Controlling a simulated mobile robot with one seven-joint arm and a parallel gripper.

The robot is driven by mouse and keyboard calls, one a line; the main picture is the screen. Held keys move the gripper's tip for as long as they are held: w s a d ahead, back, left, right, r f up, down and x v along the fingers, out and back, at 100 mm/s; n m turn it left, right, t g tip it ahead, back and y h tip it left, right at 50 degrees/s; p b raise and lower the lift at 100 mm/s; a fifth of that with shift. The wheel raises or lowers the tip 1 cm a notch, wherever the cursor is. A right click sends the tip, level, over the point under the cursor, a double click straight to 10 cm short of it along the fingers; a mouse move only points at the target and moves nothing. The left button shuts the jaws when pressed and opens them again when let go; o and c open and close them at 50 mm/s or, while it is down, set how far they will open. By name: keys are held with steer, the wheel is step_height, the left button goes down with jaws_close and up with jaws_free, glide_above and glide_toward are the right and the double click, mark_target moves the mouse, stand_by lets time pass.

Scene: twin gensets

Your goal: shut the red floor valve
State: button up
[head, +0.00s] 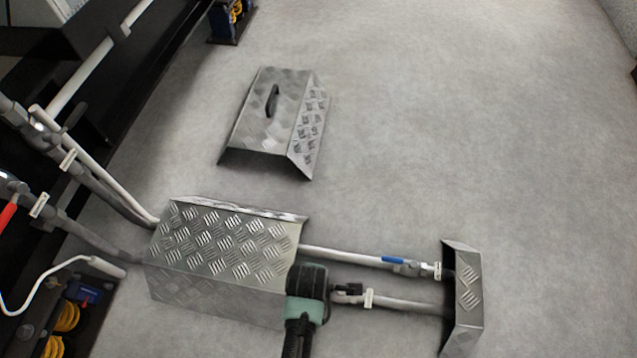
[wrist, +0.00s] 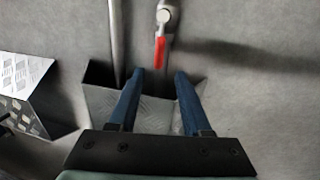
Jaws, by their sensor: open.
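The red floor valve shows in the wrist view as a grey valve body at the top with a red lever (wrist: 160,52) pointing toward my gripper, roughly along the pipe run. My gripper (wrist: 160,74) is open, its two blue fingers apart and empty. The lever's free end shows between or just beyond the fingertips; I cannot tell the height gap, and no contact is visible. In the head view my gripper (head: 309,285) is over the lower floor pipe (head: 400,304), beside the large cover, and hides the red lever.
A blue-handled valve (head: 394,261) sits on the parallel pipe. A large checker-plate cover (head: 220,250) stands left, a small cover (head: 465,290) right. A loose handled cover (head: 275,120) lies behind. Another red lever (head: 8,215) is at far left. Floor at right is clear.

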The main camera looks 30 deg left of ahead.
steer(key=f+b, duration=0.1)
steer(key=f, duration=0.1)
steer(key=w+f+b, duration=0.1)
steer(key=f+b, duration=0.1)
steer(key=f, duration=0.1)
steer(key=f+b, duration=0.2)
steer(key=shift+w+a+f, duration=0.2)
steer(key=shift+w+f, duration=0.1)
jaws_close()
stand_by(1.2)
